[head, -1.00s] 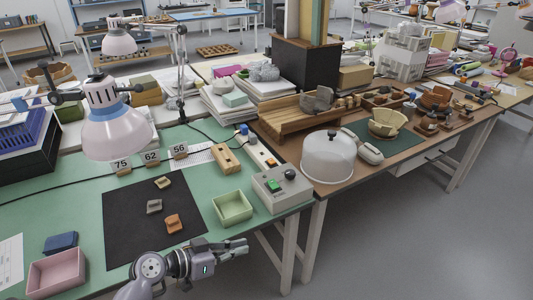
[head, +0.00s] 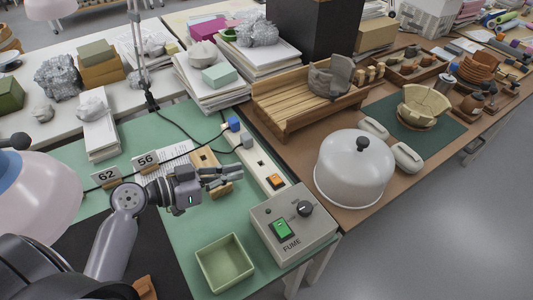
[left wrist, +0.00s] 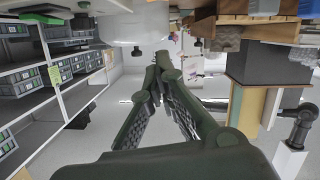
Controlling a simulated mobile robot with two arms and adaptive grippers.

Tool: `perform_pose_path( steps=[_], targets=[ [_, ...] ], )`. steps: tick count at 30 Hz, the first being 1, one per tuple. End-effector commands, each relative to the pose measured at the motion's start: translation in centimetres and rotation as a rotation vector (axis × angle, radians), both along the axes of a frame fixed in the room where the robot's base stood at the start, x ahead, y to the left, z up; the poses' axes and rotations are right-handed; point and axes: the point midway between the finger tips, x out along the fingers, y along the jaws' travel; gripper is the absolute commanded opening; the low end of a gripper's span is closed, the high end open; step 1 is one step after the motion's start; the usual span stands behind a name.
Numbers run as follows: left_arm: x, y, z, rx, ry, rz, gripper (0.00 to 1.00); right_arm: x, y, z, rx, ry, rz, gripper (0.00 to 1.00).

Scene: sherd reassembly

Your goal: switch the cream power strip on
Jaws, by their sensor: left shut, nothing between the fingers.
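The cream power strip (head: 262,164) lies along the right edge of the green mat in the head view. An orange rocker switch (head: 276,181) sits at its near end, and a blue plug (head: 233,125) and a grey plug (head: 247,142) are at its far end. I cannot tell the rocker's position. My left gripper (head: 241,175) is shut and empty, its fingertips pointing right, just left of the strip and apart from the switch in the picture. In the left wrist view its dark fingers (left wrist: 161,62) come together; the strip is not recognisable there. My right gripper is not in view.
A grey FUME box (head: 293,222) with a green switch and black knob stands just in front of the strip. A green tray (head: 225,263) is nearer. A wooden block (head: 205,160) lies partly behind my gripper. A white dome (head: 354,168) stands to the right.

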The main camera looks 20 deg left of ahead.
Motion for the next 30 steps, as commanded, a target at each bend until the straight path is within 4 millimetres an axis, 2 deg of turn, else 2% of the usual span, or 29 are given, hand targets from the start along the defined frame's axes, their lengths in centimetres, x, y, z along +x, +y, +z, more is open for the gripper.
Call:
perform_pose_path(
  steps=[9, 16, 23, 30],
  targets=[
    [0.0, 0.0, 0.0, -0.001, 0.001, 0.0, 0.0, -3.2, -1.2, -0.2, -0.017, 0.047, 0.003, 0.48],
    [0.7, -0.6, -0.1, -0.004, 0.0, 0.001, 0.0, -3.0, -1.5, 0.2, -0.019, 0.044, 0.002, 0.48],
    [3.9, -3.3, -0.8, -0.007, -0.001, 0.0, 0.0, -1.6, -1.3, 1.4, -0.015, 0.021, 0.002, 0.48],
    [7.6, -6.6, -2.2, -0.005, 0.0, 0.0, 0.0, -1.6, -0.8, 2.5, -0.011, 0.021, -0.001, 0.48]
  ],
)
